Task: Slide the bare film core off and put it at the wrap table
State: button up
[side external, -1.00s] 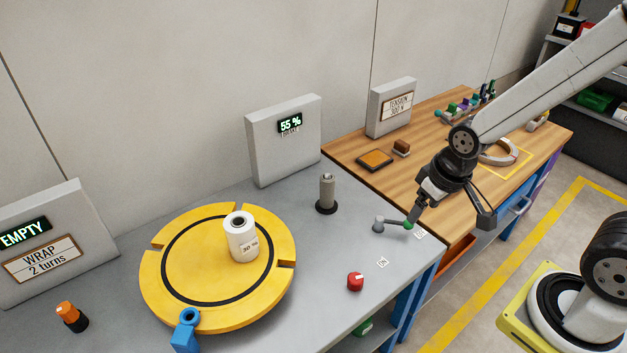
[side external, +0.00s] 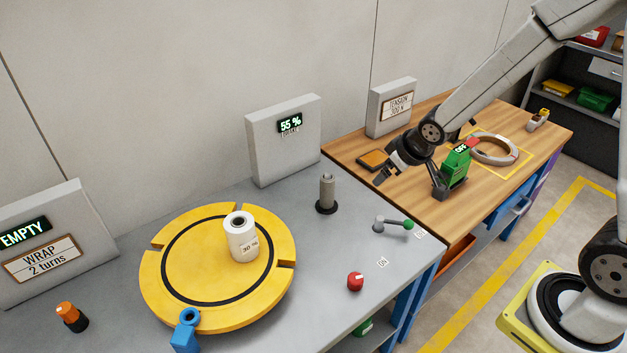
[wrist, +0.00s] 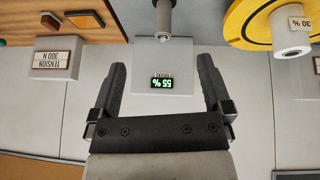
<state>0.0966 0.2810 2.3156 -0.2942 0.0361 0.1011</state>
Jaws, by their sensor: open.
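A grey-brown cylinder (side external: 327,190), apparently the bare film core, stands upright on a dark round base, with a narrower tip showing on top. It also shows at the top of the wrist view (wrist: 163,20). My gripper (side external: 379,177) is open and empty, to the right of the cylinder near the wooden bench's left edge. In the wrist view my two spread fingers (wrist: 162,66) have nothing between them, and the cylinder lies beyond them. The wrap table (side external: 185,270) is a yellow turntable at left, bearing a white roll (side external: 240,240) labelled 30 %.
A panel (side external: 284,140) behind the cylinder reads 55 %. A green-knobbed lever (side external: 393,224) and a red knob (side external: 355,282) stand on the grey table. A blue post (side external: 186,332) is at the turntable's front. A green tool (side external: 454,172) reading OFF stands on the wooden bench.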

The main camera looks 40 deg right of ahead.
jog(key=w+d+f+n+t, duration=0.1)
jog(key=w+d+f+t, duration=0.15)
jog(key=w, duration=0.55)
jog(key=n+t+y, duration=0.3)
jog(key=y, duration=0.2)
send_near(327, 181)
jog(key=w+d+r, duration=0.2)
jog(key=w+d, duration=0.1)
jog(key=w, duration=0.1)
notch_tip(327, 181, down, 5)
jog(key=n+y, duration=0.2)
jog(key=y, duration=0.1)
jog(key=shift+w+a+r+g, duration=0.1)
jog(key=shift+r+g, duration=0.1)
jog(key=shift+g, duration=0.05)
jog(key=shift+f+n+y, duration=0.3)
jog(key=shift+f+y, duration=0.15)
jog(key=shift+y, duration=0.15)
jog(key=shift+a, duration=0.1)
jog(key=shift+x, duration=3.7)
jog(key=shift+f, duration=0.1)
